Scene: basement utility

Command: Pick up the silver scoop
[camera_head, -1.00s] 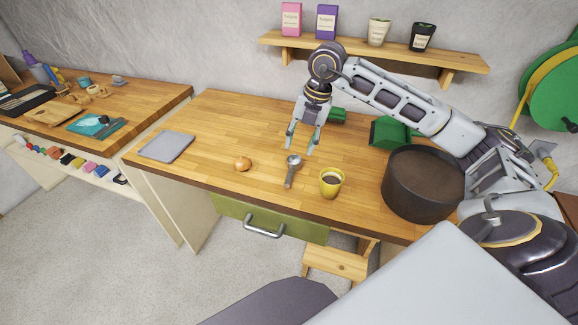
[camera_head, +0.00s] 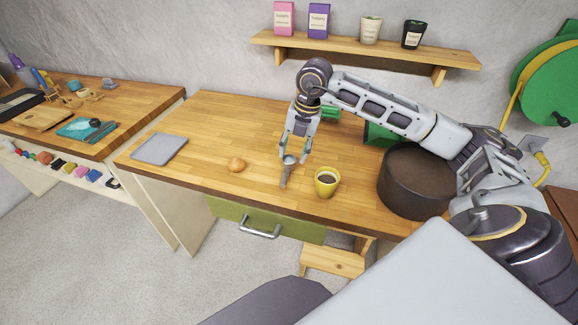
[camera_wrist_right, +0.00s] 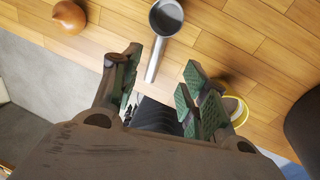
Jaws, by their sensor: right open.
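The silver scoop (camera_head: 285,180) lies on the wooden workbench, between a round tan bulb-like object and a yellow cup. My right gripper (camera_head: 294,157) is open and points down just over the scoop's bowl end in the head view. In the right wrist view the scoop (camera_wrist_right: 157,58) has its round bowl at the top and its handle running down toward the space between the open green-padded fingers (camera_wrist_right: 160,90). Nothing is between the fingers that I can see gripped. My left gripper is not in view.
The yellow cup (camera_head: 326,188) with dark contents stands close right of the scoop. The tan bulb (camera_head: 236,165) is to the left. A large dark round pot (camera_head: 408,190) is further right. A grey flat slab (camera_head: 160,148) lies at the left; bench between it and the bulb is clear.

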